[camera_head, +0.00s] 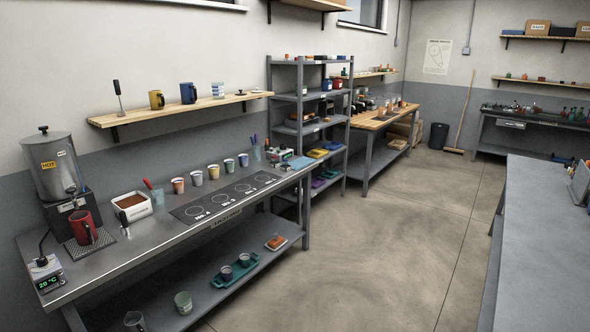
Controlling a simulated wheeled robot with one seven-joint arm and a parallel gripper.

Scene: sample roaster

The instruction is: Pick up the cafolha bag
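I cannot make out a bag marked cafolha; labels at this distance are too small to read. A grey shelving unit (300,127) in the middle holds small dark, red, blue, yellow and purple items, any of which may hide or be a bag. A wooden-topped bench (375,122) beyond it carries jars and small items. My gripper is not in view.
A steel bench (150,250) on the left holds an urn (50,165), a red mug (83,228), a white bin (131,206) and several cups. A grey table (545,230) stands at right. The concrete floor (400,230) between is clear. A broom (459,115) leans at the back.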

